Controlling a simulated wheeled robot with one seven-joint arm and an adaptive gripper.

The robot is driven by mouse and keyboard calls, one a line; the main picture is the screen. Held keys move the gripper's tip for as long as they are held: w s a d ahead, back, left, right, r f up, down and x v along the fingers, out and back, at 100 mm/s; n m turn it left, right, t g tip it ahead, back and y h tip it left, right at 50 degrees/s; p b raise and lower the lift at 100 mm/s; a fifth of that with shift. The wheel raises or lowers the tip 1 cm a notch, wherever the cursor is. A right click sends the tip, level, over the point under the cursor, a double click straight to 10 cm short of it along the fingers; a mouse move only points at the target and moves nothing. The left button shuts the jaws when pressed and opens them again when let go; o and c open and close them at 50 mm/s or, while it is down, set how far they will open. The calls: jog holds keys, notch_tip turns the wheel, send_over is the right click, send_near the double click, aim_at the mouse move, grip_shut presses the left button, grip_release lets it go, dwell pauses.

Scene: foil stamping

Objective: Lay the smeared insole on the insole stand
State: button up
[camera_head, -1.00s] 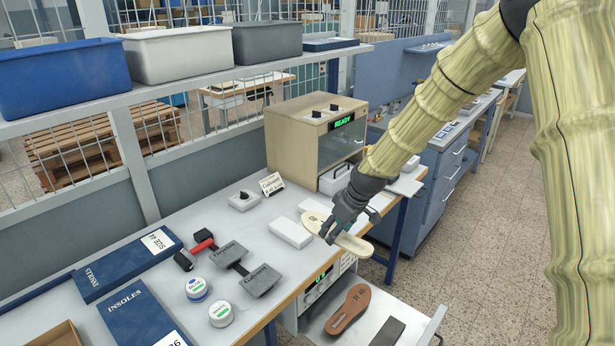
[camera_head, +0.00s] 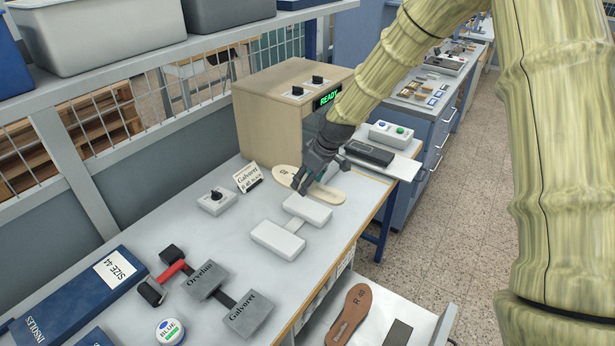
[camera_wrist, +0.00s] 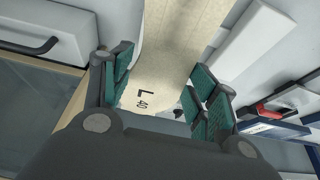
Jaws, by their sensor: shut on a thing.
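My gripper (camera_head: 308,183) is shut on a cream insole (camera_head: 329,194) around its middle. It holds the insole roughly flat, just behind a white block pair. In the wrist view, the insole (camera_wrist: 170,55) runs between the two green-padded fingers (camera_wrist: 160,90) and reads "L 40". I cannot make out a smear on it. The white pair of low blocks (camera_head: 277,240), joined by a thin bar, looks like the insole stand. It stands on the bench with nothing on it. The insole seems above or beyond its far block; the height gap is hard to tell.
A wooden cabinet (camera_head: 268,115) reading READY stands behind the gripper. Grey Orvelan and Galvaret stamps (camera_head: 245,312) lie in front. A brown sole (camera_head: 348,314) lies on a lower tray.

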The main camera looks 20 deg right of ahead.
aim_at(305, 206)
jog(key=f, duration=0.1)
jog(key=f+b, duration=0.1)
jog(key=f, duration=0.1)
jog(key=shift+w, duration=0.35)
jog(key=shift+s+f+b, duration=0.25)
jog(key=shift+f+b, duration=0.7)
notch_tip(305, 206, down, 2)
jog(key=shift+w+b, duration=0.1)
jog(key=shift+b, duration=0.45)
jog(key=shift+f, duration=0.1)
jog(key=shift+s+d+f, duration=0.1)
jog(key=shift+s+f, duration=0.1)
jog(key=shift+f, duration=0.55)
dwell(2.0)
jog(key=o, duration=1.1)
jog(key=shift+r, duration=0.15)
